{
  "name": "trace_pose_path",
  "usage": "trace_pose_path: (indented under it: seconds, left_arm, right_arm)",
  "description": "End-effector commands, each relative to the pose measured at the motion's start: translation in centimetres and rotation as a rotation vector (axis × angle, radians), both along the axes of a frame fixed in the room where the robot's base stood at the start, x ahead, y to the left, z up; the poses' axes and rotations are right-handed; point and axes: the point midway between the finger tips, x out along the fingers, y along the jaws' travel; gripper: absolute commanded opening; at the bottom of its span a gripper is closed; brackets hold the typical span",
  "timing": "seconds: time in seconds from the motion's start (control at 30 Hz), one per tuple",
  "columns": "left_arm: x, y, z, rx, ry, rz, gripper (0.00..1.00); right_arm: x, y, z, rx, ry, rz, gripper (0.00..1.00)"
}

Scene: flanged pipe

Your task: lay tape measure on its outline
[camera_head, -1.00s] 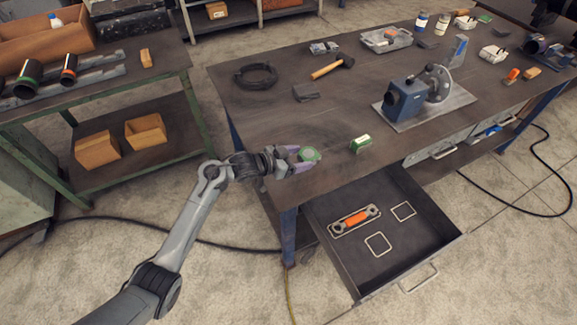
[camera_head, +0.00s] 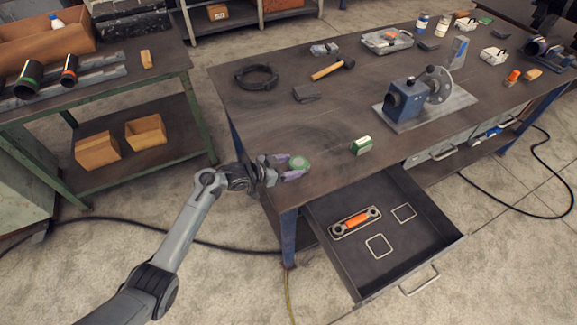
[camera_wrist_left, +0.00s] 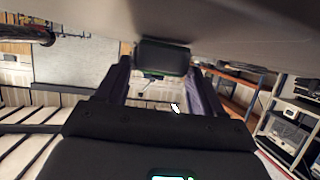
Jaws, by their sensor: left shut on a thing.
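The tape measure (camera_head: 300,162), a small rounded item with a green top, is between the purple fingers of my left gripper (camera_head: 291,167) near the bench's front left corner. The gripper is shut on it. In the left wrist view it is a dark block (camera_wrist_left: 163,57) between the two fingers. I cannot tell whether it touches the bench top. The open drawer (camera_head: 410,267) below holds two empty pale outlines, a nearer one (camera_head: 378,235) and a farther one (camera_head: 403,206). I cannot tell which belongs to the tape measure. My right gripper is not in view.
An orange-handled tool (camera_head: 356,219) lies within its outline at the drawer's left. A green and white box (camera_head: 361,146) stands on the bench (camera_head: 260,119) near the front edge. A blue flanged fixture (camera_head: 405,98), a hammer (camera_head: 333,68) and a black coil (camera_head: 256,77) are farther back.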

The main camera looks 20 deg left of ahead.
Motion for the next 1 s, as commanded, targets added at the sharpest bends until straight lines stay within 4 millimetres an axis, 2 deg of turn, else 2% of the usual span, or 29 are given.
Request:
trace_pose_path:
  seconds: [0.17, 0.2, 0.33, 0.63, 0.8, 1.0]
  left_arm:
    - [0.0, 0.0, -0.4, -0.001, -0.001, 0.0, 0.28]
    - [0.0, 0.0, -0.4, 0.0, 0.0, -0.001, 0.72]
    - [0.0, 0.0, -0.4, 0.001, 0.001, 0.0, 0.92]
    - [0.0, 0.0, -0.4, 0.0, 0.0, 0.0, 0.93]
    - [0.0, 0.0, -0.7, 0.0, 0.0, 0.0, 0.93]
    - [-2.2, 1.9, 1.2, 0.004, 0.0, 0.0, 0.93]
  right_arm:
    - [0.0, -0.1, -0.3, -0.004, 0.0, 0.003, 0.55]
    - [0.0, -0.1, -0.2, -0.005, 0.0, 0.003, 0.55]
    - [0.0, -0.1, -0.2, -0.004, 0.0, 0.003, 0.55]
    - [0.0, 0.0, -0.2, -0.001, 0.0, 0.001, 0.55]
    - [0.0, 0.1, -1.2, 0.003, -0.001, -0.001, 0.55]
    - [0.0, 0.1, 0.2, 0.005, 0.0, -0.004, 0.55]
